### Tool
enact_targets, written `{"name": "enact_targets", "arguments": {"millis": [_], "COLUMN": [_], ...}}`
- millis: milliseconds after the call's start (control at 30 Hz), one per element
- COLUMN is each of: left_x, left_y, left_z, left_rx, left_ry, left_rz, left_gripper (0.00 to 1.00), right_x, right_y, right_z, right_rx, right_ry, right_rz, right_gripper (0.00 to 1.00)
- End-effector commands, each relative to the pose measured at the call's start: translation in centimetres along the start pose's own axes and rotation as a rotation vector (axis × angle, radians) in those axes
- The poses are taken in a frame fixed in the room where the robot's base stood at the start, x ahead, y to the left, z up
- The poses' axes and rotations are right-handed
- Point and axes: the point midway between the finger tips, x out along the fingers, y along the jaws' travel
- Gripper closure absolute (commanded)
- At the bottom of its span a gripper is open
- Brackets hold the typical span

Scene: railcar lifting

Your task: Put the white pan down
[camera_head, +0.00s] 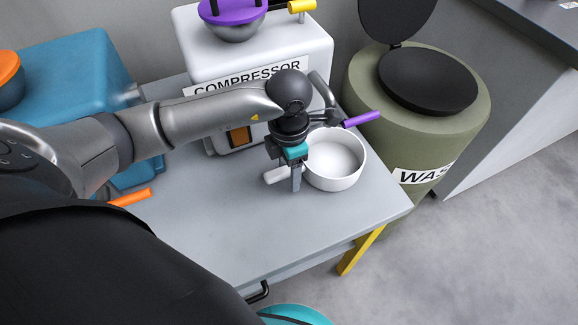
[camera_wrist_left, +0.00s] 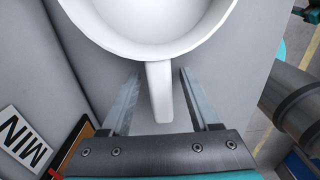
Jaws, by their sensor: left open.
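The white pan (camera_head: 336,160) is round and empty and appears to rest upright on the grey table (camera_head: 235,225), near its right edge. Its short white handle (camera_head: 275,175) points left. My left gripper (camera_head: 295,183) is at the handle, pointing down. In the left wrist view the handle (camera_wrist_left: 160,90) lies between the two open fingers, with a gap on each side. The pan's bowl (camera_wrist_left: 157,25) is just beyond the fingertips. My right gripper cannot be made out.
A white compressor (camera_head: 260,55) with a purple-lidded pot on it stands behind the pan. A green waste bin (camera_head: 415,125) with an open lid stands at the right. A blue machine (camera_head: 70,75) is at the left. The table's front middle is clear.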

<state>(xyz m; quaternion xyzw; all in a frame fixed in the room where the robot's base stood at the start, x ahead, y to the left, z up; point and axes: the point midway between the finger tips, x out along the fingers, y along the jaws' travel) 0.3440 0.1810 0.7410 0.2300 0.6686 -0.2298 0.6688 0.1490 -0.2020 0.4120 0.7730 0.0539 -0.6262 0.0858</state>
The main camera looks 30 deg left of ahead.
Motion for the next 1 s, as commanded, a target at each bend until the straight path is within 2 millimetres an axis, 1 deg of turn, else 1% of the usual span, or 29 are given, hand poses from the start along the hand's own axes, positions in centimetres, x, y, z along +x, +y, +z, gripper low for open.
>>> {"name": "enact_targets", "arguments": {"millis": [167,267,700,833,1000], "left_x": [-0.4,-1.5,-7.7,-10.1,-11.8], "left_y": [0.0,0.0,0.1,0.1,0.1], "left_z": [0.0,0.1,0.1,0.1,0.0], "left_rx": [0.000,0.001,0.000,0.001,0.000], "left_ry": [-0.001,-0.003,-0.003,-0.003,-0.002], "left_rz": [0.000,0.000,0.001,0.002,0.002], "left_gripper": [0.38,0.38,0.38,0.38,0.38], "right_x": [-0.1,0.2,0.1,-0.6,-1.0], "right_y": [0.0,0.5,2.4,2.0,1.6], "right_z": [0.3,1.2,5.3,5.9,6.3], "right_rx": [0.000,0.000,-0.005,-0.006,-0.007], "right_ry": [-0.001,-0.007,-0.013,-0.020,-0.027], "right_rz": [0.000,0.005,0.027,0.021,0.016], "right_gripper": [0.50,0.50,0.50,0.50,0.50]}}
